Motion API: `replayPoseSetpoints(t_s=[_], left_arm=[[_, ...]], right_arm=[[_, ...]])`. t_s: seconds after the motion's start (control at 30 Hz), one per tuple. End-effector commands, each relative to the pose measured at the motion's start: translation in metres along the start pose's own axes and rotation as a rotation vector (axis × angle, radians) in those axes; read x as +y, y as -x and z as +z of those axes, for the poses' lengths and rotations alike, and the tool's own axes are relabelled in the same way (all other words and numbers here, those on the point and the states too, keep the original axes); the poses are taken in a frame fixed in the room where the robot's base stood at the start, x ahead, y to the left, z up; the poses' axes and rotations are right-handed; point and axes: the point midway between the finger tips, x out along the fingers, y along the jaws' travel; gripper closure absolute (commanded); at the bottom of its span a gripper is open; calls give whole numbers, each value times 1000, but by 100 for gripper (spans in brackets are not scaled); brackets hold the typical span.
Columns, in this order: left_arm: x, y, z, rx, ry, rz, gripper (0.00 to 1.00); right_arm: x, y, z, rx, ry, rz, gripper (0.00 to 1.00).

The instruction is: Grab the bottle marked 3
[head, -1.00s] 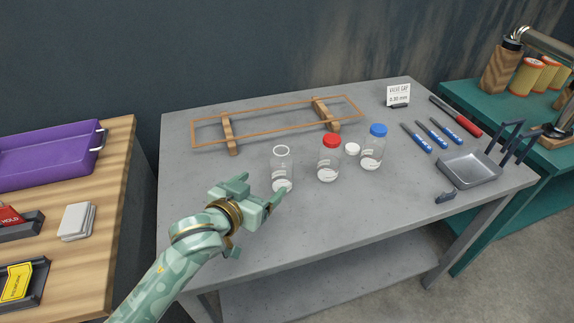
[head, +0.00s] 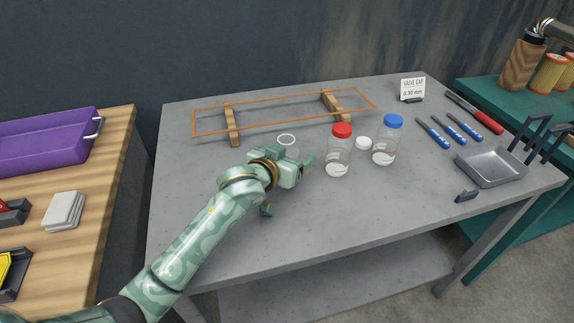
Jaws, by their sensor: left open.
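Three clear bottles stand on the grey table. The uncapped bottle (head: 287,142) is mostly hidden behind my left gripper (head: 293,157); only its mouth and upper part show. The red-capped bottle (head: 338,155) stands just right of the gripper, and the blue-capped bottle (head: 385,143) stands further right. No number is readable on any bottle. My left gripper is open, its fingers at the uncapped bottle; I cannot tell whether they touch it. A loose white cap (head: 363,143) lies between the two capped bottles. My right gripper is not in view.
A wooden frame (head: 232,125) lies along the back of the grey table (head: 350,210). Blue-handled tools (head: 433,134), a red-handled tool (head: 487,120) and a metal tray (head: 490,172) are at right. A purple bin (head: 45,150) sits on the left wooden table. The grey table's front is clear.

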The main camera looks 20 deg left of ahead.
Motion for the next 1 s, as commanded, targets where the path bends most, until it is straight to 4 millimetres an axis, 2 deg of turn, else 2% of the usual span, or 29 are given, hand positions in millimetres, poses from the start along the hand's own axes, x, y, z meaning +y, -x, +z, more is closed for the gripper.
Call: replayPoseSetpoints(t_s=[0.07,0.1,0.27,0.53,0.67,0.87,1.0], left_arm=[[0,1,-1,1,0,0,22],[0,1,-1,1,0,0,27],[0,1,-1,1,0,0,71],[0,1,-1,1,0,0,71],[0,3,-8,3,0,0,71],[0,14,-42,9,2,0,71],[15,47,-66,10,3,2,71]], right_arm=[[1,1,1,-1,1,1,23],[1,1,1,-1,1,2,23],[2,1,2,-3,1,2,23],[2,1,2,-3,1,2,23],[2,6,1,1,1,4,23],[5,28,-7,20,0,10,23],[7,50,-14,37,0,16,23]])
